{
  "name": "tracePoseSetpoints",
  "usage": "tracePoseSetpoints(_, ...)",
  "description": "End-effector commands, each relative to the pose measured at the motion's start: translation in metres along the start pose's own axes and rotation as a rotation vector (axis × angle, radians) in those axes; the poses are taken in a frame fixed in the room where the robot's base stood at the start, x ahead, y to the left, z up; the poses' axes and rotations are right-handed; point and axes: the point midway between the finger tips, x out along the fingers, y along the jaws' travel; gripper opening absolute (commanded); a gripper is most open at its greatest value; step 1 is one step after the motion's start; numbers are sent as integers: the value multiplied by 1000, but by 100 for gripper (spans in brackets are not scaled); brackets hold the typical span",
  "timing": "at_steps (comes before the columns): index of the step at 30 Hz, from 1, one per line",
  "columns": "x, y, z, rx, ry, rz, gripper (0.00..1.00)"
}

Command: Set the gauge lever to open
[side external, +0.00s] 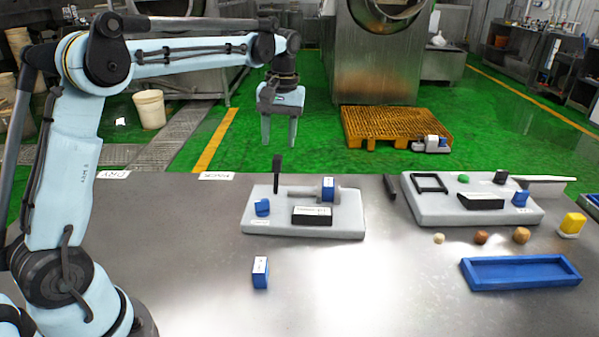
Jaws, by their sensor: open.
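My gripper (279,138) hangs with its fingers pointing down and apart, empty. In the picture it is above the back of the left grey panel (262,226), with a gap below the fingertips. On that panel a black lever (277,172) stands upright at the left end of a grey pipe (300,190). A white-labelled blue block (327,189) sits on the pipe. A blue knob (262,207) and a black labelled box (312,215) are at the front. The labels are too small to read, so I cannot tell which part is the gauge lever.
A blue-and-white block (260,272) stands nearer. The front middle of the table is clear.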

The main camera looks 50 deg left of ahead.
Motion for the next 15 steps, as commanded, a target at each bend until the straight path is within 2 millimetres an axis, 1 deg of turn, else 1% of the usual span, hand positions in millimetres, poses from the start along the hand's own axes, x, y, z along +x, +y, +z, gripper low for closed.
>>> tracePoseSetpoints(1, 9, 0, 0, 0, 0, 0, 49)
tracePoseSetpoints(6, 36, 0, 0, 0, 0, 0, 49)
tracePoseSetpoints(10, 52, 0, 0, 0, 1, 1, 49)
tracePoseSetpoints(15, 64, 0, 0, 0, 1, 1, 49)
